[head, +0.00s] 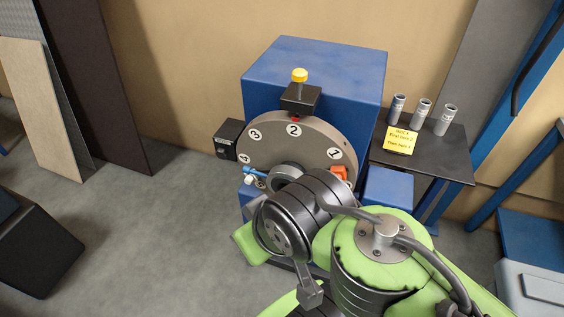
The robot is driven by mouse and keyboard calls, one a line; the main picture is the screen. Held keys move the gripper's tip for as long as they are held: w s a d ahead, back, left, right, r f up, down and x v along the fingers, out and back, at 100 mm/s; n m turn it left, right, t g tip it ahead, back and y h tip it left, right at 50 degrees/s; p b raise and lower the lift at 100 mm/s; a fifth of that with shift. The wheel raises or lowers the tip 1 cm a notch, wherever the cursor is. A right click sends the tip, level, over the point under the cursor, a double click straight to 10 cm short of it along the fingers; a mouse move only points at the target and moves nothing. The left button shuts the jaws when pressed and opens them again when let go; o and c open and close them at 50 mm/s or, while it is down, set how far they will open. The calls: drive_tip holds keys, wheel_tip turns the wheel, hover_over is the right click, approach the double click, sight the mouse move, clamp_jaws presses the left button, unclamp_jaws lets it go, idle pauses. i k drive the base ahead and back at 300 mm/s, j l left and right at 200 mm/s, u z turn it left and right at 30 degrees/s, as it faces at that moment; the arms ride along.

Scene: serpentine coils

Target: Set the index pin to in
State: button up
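The index pin's yellow knob (299,75) stands upright on top of a black block (300,98), with a short length of its shaft showing below the knob. The block sits over the upper rim of a grey round index plate (268,150) with numbered white discs. The number 2 disc lies just below the block, by a small red mark (295,119). The pin's lower tip is hidden. My green and dark arm covers the plate's lower part. I cannot make out my gripper's fingers; they are outside the view or behind my arm.
A blue housing (335,75) stands behind the plate. A dark side table (448,163) holds metal cylinders (422,110) and a yellow note (400,141). Panels lean at left. Floor between is clear.

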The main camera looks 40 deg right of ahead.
sight(298, 75)
drive_tip(key=z, duration=1.65)
